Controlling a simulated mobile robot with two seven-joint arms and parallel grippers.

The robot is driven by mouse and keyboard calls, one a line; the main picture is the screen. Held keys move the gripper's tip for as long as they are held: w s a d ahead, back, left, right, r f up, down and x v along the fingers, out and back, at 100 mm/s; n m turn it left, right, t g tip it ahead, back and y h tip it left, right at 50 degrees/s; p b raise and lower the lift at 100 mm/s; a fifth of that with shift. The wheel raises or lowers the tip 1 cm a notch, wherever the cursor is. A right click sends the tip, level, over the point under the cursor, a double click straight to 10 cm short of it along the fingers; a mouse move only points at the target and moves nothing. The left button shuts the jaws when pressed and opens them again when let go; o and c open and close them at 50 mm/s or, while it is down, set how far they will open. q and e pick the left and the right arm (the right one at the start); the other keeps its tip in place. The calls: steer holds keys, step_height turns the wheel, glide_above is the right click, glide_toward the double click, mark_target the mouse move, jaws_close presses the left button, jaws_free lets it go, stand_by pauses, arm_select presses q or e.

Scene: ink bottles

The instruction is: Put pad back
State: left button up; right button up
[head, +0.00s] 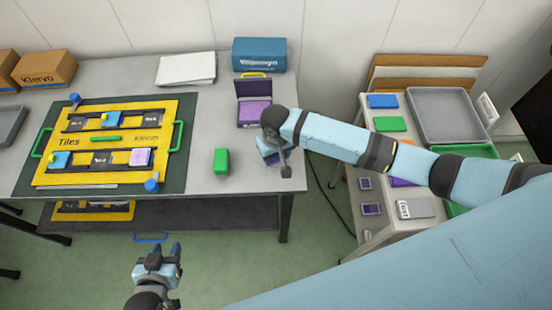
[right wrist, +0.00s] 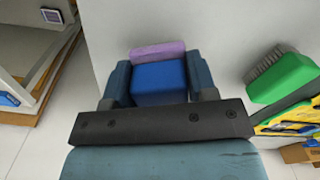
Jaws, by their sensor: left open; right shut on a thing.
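My right gripper (head: 270,155) is shut on a blue block-shaped pad (right wrist: 160,82) over the right end of the grey table. A purple strip (right wrist: 158,50) shows along the pad's far edge in the right wrist view. The arm hides most of the pad in the head view, and I cannot tell whether it touches the table. An open dark case (head: 254,87) with a purple inner surface (head: 254,112) stands on the table just behind the right gripper. My left gripper (head: 160,258) is open and empty, over the floor in front of the table.
A green brush (head: 221,161) lies left of the right gripper; it also shows in the right wrist view (right wrist: 282,78). A yellow tile board (head: 112,140) lies on a dark green mat (head: 188,125). A blue box (head: 259,54) stands behind the case. A cart (head: 376,230) stands to the right.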

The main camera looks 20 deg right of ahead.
mark_target(276, 161)
steer(key=shift+f, duration=1.65)
steer(key=shift+f, duration=0.1)
steer(key=o, duration=0.9)
